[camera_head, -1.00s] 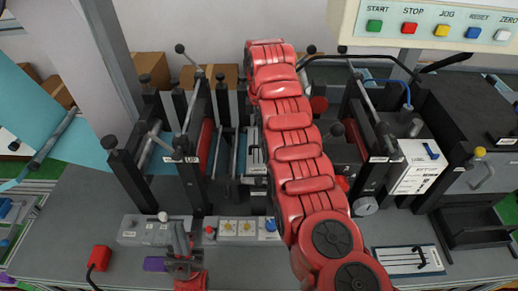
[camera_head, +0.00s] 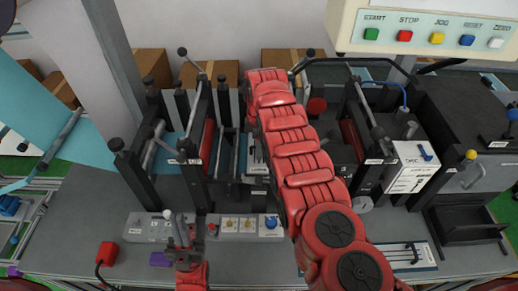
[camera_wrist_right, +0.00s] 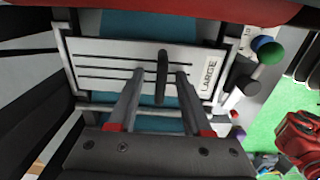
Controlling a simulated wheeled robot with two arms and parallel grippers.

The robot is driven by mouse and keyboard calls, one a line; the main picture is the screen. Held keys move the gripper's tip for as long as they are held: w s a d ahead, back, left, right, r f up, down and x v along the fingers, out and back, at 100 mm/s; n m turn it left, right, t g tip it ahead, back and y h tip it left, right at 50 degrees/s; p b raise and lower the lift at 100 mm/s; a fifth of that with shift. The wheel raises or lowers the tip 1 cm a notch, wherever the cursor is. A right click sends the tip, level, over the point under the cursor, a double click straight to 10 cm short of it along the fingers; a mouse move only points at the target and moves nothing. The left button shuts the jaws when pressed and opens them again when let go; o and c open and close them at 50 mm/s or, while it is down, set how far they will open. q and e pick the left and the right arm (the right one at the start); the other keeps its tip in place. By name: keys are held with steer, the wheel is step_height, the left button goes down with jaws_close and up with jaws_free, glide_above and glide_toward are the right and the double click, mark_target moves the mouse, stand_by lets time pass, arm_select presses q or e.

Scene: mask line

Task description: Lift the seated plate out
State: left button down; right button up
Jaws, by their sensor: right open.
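The seated plate (camera_wrist_right: 112,62) is pale with dark slots, a LARGE label and a black upright handle (camera_wrist_right: 162,75). It sits in a frame over a blue web in the right wrist view. In the head view only a strip of it (camera_head: 256,168) shows beside my right arm. My right gripper (camera_wrist_right: 160,76) is open, its fingers on either side of the handle, with gaps visible; it is hidden behind the arm in the head view. My left gripper (camera_head: 181,232) is low over the front of the bench; its jaw state is unclear.
A second slotted plate (camera_head: 425,258) with a black handle lies on the bench at front right. A button strip (camera_head: 240,227) runs along the front. Dark posts and rollers (camera_head: 207,145) crowd the station. An open black tray (camera_head: 462,222) stands at right.

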jaws_close()
stand_by(1.3)
